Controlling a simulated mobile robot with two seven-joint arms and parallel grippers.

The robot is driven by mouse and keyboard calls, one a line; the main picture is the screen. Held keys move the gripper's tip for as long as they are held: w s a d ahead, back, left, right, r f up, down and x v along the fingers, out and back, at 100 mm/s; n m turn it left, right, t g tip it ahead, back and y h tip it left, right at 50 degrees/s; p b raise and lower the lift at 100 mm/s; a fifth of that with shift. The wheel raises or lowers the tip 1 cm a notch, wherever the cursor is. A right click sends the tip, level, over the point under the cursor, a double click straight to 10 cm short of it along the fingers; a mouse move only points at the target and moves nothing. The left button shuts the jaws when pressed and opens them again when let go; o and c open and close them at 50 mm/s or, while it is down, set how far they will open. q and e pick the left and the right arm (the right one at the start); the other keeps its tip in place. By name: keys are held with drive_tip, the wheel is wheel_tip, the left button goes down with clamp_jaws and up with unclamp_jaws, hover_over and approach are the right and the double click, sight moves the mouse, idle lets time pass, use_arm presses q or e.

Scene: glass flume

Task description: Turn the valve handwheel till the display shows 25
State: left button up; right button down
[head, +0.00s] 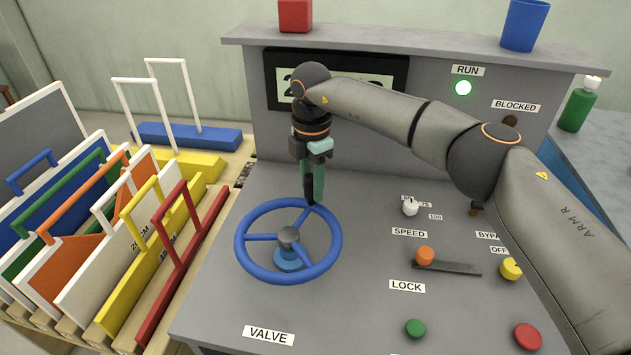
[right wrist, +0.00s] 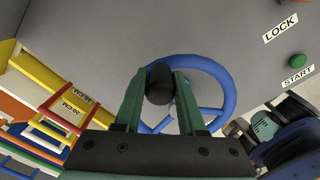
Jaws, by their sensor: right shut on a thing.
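The blue valve handwheel (head: 337,246) with a grey hub lies on the sloping grey panel above the VALVE label. It also shows in the right wrist view (right wrist: 222,78). My right gripper (head: 312,192) is at the wheel's far rim, shut on a dark upright knob (right wrist: 159,82) that stands between its fingers. The display (head: 284,92) is on the upright back panel. My right arm covers its middle; a 2 shows at its left, and the full number cannot be read. My left gripper is not in view.
A SPEED knob (head: 411,208), an orange LOCK knob (head: 425,256), a green button (head: 415,328) and a red button (head: 528,336) are right of the wheel. Coloured gate boards (head: 152,275) stand in a rack at left.

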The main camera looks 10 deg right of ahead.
drive_tip(key=shift+s+d, duration=0.1)
drive_tip(key=shift+s, duration=0.05)
idle(0.4)
drive_tip(key=c, duration=0.5)
unclamp_jaws()
wheel_tip(320, 180, up, 13)
drive_tip(key=shift+f+b, duration=0.2)
drive_tip(key=shift+b, duration=0.1)
